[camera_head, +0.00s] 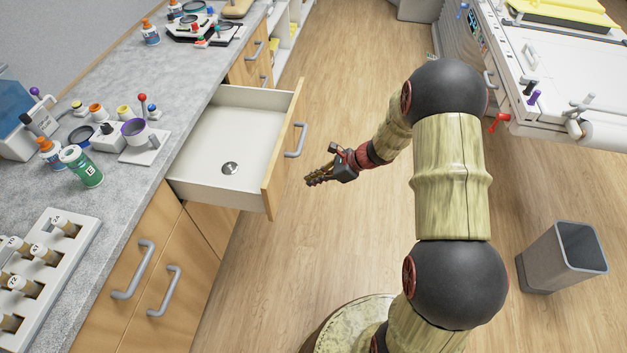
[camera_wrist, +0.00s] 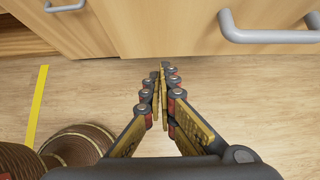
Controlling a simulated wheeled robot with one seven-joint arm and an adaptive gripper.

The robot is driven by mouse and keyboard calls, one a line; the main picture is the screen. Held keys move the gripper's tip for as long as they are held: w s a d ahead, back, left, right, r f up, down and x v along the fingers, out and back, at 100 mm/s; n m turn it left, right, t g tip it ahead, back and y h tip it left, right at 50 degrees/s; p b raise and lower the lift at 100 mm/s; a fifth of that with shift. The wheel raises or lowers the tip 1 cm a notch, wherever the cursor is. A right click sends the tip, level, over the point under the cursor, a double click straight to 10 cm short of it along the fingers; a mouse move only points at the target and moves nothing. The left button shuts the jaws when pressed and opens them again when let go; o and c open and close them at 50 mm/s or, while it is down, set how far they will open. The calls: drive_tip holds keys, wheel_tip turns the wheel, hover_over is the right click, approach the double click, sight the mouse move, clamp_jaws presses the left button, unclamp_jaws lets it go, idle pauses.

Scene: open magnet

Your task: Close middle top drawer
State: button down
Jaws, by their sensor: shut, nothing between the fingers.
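The middle top drawer (camera_head: 232,140) stands pulled out from the counter, with a white inside and a wooden front. A small round metal object (camera_head: 230,168) lies on its floor. The grey drawer handle (camera_head: 295,140) is on the outer face of the front. My gripper (camera_head: 308,181) is shut and empty, to the right of the drawer front and apart from it. In the wrist view my shut fingers (camera_wrist: 163,66) point toward a wooden front with a grey handle (camera_wrist: 268,32) at upper right. The fingertips lie left of and below that handle.
The grey counter (camera_head: 110,195) holds bottles, a tube rack (camera_head: 45,262) and small instruments. Closed cabinet fronts with handles (camera_head: 165,292) are below it. A grey bin (camera_head: 562,257) and a white bench (camera_head: 560,80) stand at right. The wood floor between is clear.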

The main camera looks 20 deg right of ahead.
sight(279, 188)
drive_tip(key=shift+w+a+f+b, duration=0.55)
drive_tip(key=shift+w+a+f, duration=0.2)
drive_tip(key=shift+a, duration=0.5)
drive_tip(key=shift+w+a+f+b, duration=0.5)
drive_tip(key=shift+w+a+f, duration=0.2)
drive_tip(key=shift+a, duration=0.55)
drive_tip(key=shift+w+a+f+b, duration=0.6)
drive_tip(key=shift+a+f, duration=0.2)
drive_tip(key=shift+a, duration=0.45)
drive_tip(key=shift+w+a, duration=0.1)
drive_tip(key=shift+w+a, duration=0.15)
drive_tip(key=shift+a, duration=0.1)
drive_tip(key=w+a+p, duration=0.1)
drive_tip(key=w+a, duration=0.4)
drive_tip(key=a, duration=0.5)
drive_tip(key=w+a+p, duration=0.2)
drive_tip(key=w+a, duration=0.4)
drive_tip(key=a, duration=0.3)
drive_tip(key=w+a+p, duration=0.2)
drive_tip(key=w+a, duration=0.4)
drive_tip(key=a, duration=0.4)
drive_tip(key=shift+a, duration=0.35)
drive_tip(key=shift+w+a, duration=0.2)
drive_tip(key=shift+r, duration=0.1)
